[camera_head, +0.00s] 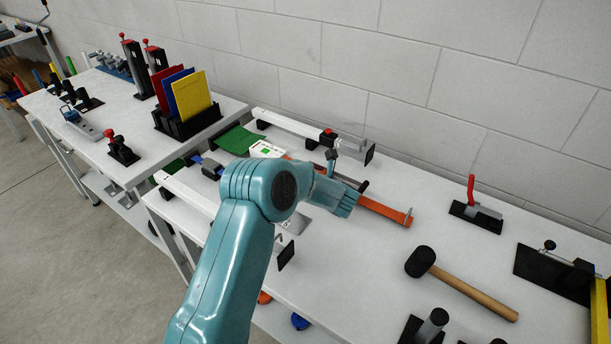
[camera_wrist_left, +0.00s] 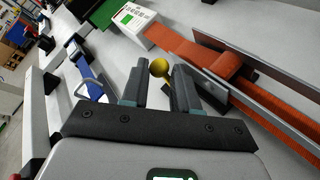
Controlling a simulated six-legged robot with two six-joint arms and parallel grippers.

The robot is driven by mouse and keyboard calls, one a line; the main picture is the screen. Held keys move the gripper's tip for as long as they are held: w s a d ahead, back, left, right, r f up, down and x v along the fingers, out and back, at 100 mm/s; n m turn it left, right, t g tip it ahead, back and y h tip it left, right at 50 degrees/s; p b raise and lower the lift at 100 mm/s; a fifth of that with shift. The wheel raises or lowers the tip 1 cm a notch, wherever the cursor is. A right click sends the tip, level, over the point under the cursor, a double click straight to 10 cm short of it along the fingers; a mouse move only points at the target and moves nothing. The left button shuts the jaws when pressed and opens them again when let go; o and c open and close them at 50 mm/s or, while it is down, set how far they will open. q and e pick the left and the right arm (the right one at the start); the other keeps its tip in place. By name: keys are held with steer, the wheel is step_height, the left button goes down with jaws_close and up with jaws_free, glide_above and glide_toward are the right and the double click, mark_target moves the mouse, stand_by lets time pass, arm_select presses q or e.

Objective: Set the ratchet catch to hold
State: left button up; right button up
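A small lever with a round yellow knob (camera_wrist_left: 159,68) shows in the left wrist view, between and just beyond my fingertips. It could be the ratchet catch, but I cannot be sure. It stands beside an orange bar (camera_wrist_left: 205,62), which also shows in the head view (camera_head: 385,208). My left gripper (camera_wrist_left: 161,82) is open, its two dark fingers apart on either side of the knob. I cannot tell whether they touch it. In the head view my left arm hides most of the gripper and the area around the knob. My right gripper is not in view.
A white box with a green display (camera_head: 267,149) sits at the orange bar's far end. A blue strap (camera_wrist_left: 82,68) lies left of the gripper.

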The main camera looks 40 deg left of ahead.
arm_select(q)
steer(key=shift+o, duration=1.4)
steer(key=shift+a+r, duration=0.3)
steer(key=shift+a, duration=0.05)
steer(key=shift+f, duration=0.25)
steer(key=shift+d, duration=0.2)
steer(key=shift+f, duration=0.1)
